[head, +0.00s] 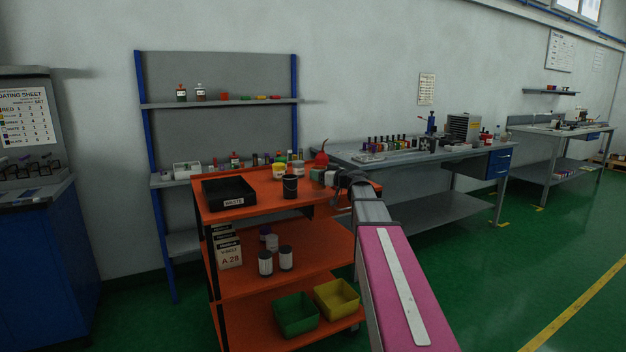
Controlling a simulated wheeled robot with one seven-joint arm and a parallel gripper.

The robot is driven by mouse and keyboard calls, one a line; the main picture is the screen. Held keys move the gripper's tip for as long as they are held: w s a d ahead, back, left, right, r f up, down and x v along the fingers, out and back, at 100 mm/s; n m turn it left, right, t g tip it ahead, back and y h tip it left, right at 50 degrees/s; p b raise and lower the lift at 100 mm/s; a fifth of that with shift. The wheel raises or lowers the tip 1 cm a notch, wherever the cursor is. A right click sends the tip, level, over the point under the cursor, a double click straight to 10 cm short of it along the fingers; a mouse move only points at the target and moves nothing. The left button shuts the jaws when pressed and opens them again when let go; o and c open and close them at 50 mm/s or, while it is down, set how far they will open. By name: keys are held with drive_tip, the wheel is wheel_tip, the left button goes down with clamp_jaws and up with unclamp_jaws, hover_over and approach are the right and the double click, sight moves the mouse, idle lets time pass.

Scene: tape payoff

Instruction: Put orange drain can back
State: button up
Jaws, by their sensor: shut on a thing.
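My gripper (332,179) is at the end of my outstretched arm, over the right back corner of the orange cart's top. It is small in the head view, and my wrist hides part of it. A red-orange can (321,159) with a thin spout shows just beyond and above the fingertips. It looks like the drain can and appears upright. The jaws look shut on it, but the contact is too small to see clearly.
The orange cart (243,215) carries a black waste tray (229,192) and a dark pail (290,187). Small jars stand close to the gripper. Behind are a shelf rack (220,105) with bottles and a workbench (420,155). Green floor (490,270) is clear at right.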

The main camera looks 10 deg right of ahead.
drive_tip(key=shift+w+a+f, duration=1)
drive_tip(key=shift+w+f, duration=0.15)
drive_tip(key=shift+w, duration=0.1)
drive_tip(key=shift+a+f, duration=0.1)
drive_tip(key=shift+f, duration=0.05)
drive_tip(key=shift+f, duration=0.1)
drive_tip(key=o, duration=1)
drive_tip(key=v, duration=1.2)
